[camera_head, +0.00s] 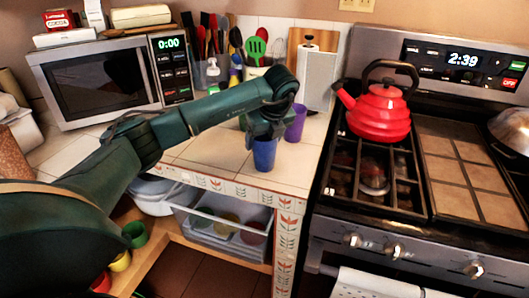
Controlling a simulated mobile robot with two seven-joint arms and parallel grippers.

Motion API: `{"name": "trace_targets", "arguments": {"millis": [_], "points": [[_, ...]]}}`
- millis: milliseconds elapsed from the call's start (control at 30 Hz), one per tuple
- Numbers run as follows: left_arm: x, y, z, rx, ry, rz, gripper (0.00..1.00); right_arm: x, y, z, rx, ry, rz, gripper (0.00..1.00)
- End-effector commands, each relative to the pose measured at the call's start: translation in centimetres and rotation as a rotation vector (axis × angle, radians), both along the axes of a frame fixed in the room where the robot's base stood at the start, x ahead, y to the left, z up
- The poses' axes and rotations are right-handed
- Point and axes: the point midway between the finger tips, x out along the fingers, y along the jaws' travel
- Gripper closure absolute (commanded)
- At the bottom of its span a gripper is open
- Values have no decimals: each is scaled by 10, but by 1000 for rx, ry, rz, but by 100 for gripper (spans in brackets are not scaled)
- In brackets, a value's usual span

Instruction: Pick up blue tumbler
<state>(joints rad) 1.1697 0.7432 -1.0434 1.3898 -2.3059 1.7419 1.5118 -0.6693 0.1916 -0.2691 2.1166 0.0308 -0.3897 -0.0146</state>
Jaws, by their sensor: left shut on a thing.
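The blue tumbler (264,155) is upright at the front of the tiled counter, near the corner beside the stove. My left gripper (264,134) is above it, pointing down, and is shut on its upper part. The gripper hides the tumbler's rim. I cannot tell whether the tumbler's base touches the counter. My right gripper is not in view.
A purple tumbler (295,123) stands just behind and right of the blue one. A red kettle (379,112) sits on the stove at right. A microwave (95,84) and utensils (257,48) are at the back. An open drawer (222,228) holds several cups below the counter.

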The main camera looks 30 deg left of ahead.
Motion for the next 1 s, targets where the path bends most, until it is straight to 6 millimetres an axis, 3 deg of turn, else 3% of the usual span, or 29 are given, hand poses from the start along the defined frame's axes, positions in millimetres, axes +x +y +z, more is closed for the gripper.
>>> {"name": "trace_targets", "arguments": {"millis": [167, 467, 1000], "points": [[0, 0, 0, 0, 0, 0, 55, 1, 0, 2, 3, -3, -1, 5], [1, 0, 6, -1, -3, 0, 56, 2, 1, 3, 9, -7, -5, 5], [2, 1, 97, -1, -3, -14, 56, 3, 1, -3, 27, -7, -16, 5]]}}
